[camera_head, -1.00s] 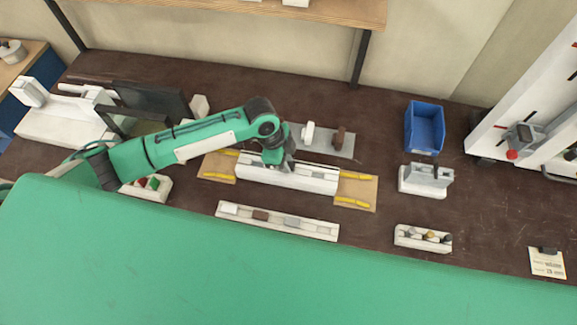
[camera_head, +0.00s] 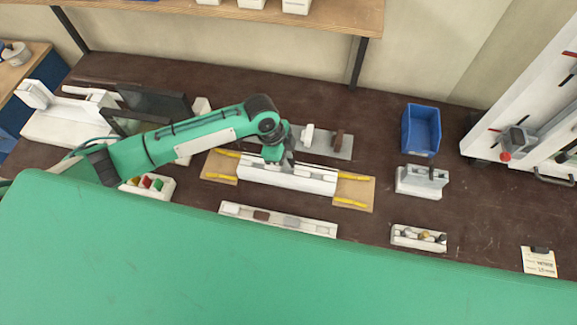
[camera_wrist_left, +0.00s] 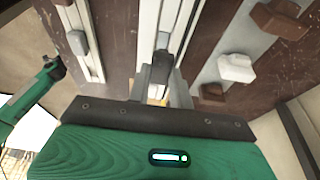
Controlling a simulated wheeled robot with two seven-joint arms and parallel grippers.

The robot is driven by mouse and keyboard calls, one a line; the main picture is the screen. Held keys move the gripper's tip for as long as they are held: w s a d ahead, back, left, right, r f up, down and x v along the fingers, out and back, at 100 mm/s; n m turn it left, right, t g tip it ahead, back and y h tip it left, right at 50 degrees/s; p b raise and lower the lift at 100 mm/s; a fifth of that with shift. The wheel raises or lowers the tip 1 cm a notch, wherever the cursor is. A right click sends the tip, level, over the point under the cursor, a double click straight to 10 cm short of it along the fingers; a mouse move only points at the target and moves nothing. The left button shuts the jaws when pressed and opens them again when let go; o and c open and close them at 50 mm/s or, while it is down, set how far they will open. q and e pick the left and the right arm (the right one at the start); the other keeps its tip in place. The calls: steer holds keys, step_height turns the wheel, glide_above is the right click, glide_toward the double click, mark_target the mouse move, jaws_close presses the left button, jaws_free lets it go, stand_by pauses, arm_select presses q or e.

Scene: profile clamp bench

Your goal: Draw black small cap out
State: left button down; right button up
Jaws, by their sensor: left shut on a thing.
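My left gripper (camera_head: 277,163) reaches down onto a white slotted profile (camera_head: 310,180) in the middle of the bench. In the left wrist view its fingers (camera_wrist_left: 157,85) are shut over the slot of the profile. A small grey piece (camera_wrist_left: 162,41) sits in the slot just beyond the fingers. What looks like my other arm (camera_wrist_left: 30,88) shows at the left edge of this view, too small to read its jaws.
The profile lies between wooden pads with yellow strips (camera_head: 352,203). A white strip with small blocks (camera_head: 316,229) lies in front; a grey plate with knobs (camera_head: 325,147) lies behind. A blue bin (camera_head: 421,130), a grey fixture (camera_head: 422,182) and a small-parts rack (camera_head: 418,243) stand right.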

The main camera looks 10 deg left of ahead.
arm_select(q)
steer(key=shift+r+p, duration=1.35)
steer(key=shift+r, duration=0.3)
steer(key=shift+r+p, duration=0.5)
steer(key=shift+r, duration=0.6)
